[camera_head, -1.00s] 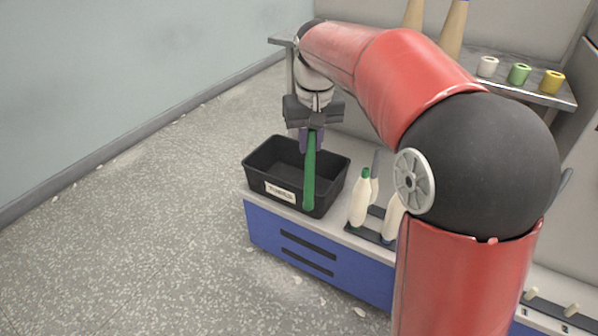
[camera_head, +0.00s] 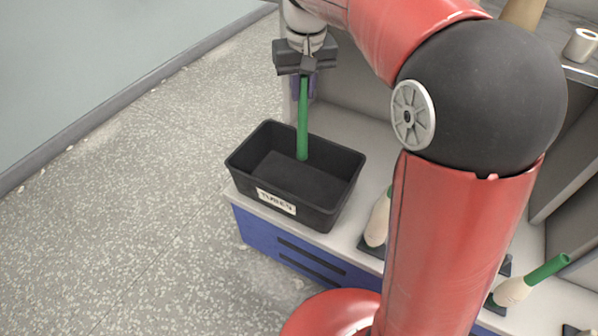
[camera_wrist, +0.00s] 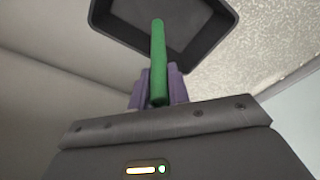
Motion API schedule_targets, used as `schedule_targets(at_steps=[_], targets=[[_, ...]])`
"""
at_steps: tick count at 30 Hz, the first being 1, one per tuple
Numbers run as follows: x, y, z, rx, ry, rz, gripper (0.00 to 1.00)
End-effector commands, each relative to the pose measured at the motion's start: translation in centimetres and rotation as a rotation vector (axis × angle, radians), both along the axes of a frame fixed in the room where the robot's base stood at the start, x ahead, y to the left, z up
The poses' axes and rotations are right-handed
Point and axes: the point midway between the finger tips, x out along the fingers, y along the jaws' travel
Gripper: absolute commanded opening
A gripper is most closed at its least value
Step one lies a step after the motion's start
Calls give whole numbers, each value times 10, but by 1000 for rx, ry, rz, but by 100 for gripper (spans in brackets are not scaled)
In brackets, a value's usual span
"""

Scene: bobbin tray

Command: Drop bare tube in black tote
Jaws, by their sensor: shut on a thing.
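My gripper (camera_head: 305,84) is shut on a bare green tube (camera_head: 302,125), which hangs almost upright below the jaws. The black tote (camera_head: 335,213) sits on the counter, with a white label reading roughly "TUBES" on its front. In the head view the tube's lower end overlaps the inside of the tote; I cannot tell its exact height. In the wrist view the green tube (camera_wrist: 158,60) runs out from between the purple fingers of my gripper (camera_wrist: 158,88), and the tote (camera_wrist: 110,32) shows beyond its far end. The visible tote floor is empty.
The light counter (camera_head: 345,240) stands over blue drawers (camera_head: 265,232). A cream bobbin (camera_head: 378,220) stands right of the tote, partly behind my arm. Another bobbin with a green tube (camera_head: 515,290) leans at lower right. A white spool (camera_head: 580,45) is on the upper shelf.

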Motion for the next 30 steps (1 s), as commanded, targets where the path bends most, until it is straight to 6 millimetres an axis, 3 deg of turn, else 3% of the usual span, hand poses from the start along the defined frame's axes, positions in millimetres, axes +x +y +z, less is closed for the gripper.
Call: schedule_targets(at_steps=[16,27,28,30], targets=[[0,0,-55,0,0,0,0],[0,0,-60,0,0,0,0],[0,0,-60,0,0,0,19],[0,0,-60,0,0,0,28]])
